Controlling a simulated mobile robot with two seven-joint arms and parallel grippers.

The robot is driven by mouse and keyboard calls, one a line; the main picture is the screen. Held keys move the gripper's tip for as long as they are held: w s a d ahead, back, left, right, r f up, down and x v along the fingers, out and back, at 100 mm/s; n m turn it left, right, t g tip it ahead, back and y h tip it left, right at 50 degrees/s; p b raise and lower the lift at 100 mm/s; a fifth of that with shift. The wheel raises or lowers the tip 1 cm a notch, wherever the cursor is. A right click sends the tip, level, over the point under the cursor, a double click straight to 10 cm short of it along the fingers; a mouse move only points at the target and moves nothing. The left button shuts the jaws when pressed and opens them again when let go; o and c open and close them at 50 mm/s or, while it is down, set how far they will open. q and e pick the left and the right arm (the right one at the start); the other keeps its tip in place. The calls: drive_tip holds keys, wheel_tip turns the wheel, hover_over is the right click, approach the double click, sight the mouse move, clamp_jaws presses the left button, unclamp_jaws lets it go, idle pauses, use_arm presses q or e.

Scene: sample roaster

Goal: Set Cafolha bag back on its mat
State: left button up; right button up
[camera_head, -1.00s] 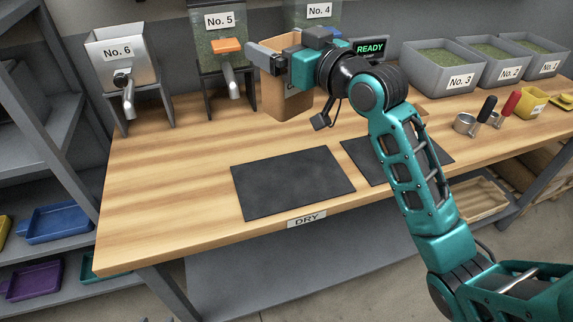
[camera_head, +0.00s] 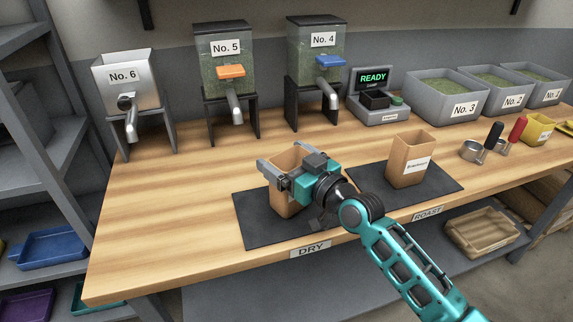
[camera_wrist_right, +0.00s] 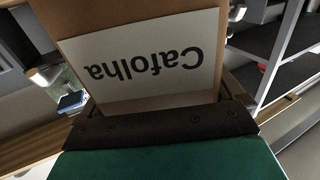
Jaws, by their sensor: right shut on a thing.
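My right gripper (camera_head: 273,171) is shut on the brown Cafolha bag (camera_head: 283,205), holding it near its open top. The bag is upright over the black mat labelled DRY (camera_head: 253,228); I cannot tell whether its bottom touches the mat. In the right wrist view the bag (camera_wrist_right: 205,105) fills the space ahead of the gripper, and its white "Cafolha" label (camera_wrist_right: 145,62) reads upside down. My gripper hides part of the bag in the head view. My left gripper is not in view.
Another brown bag (camera_head: 408,165) stands on the black mat labelled ROAST (camera_head: 447,187). Dispensers No. 5 (camera_head: 224,50) and No. 4 (camera_head: 316,50) stand behind, with a READY display unit (camera_head: 374,85). Open wood lies left of the DRY mat.

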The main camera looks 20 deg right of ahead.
drive_tip(key=shift+f, duration=0.25)
drive_tip(key=shift+f, duration=0.2)
drive_tip(key=o, duration=0.8)
drive_tip(key=shift+r, duration=0.2)
drive_tip(key=v, duration=1.2)
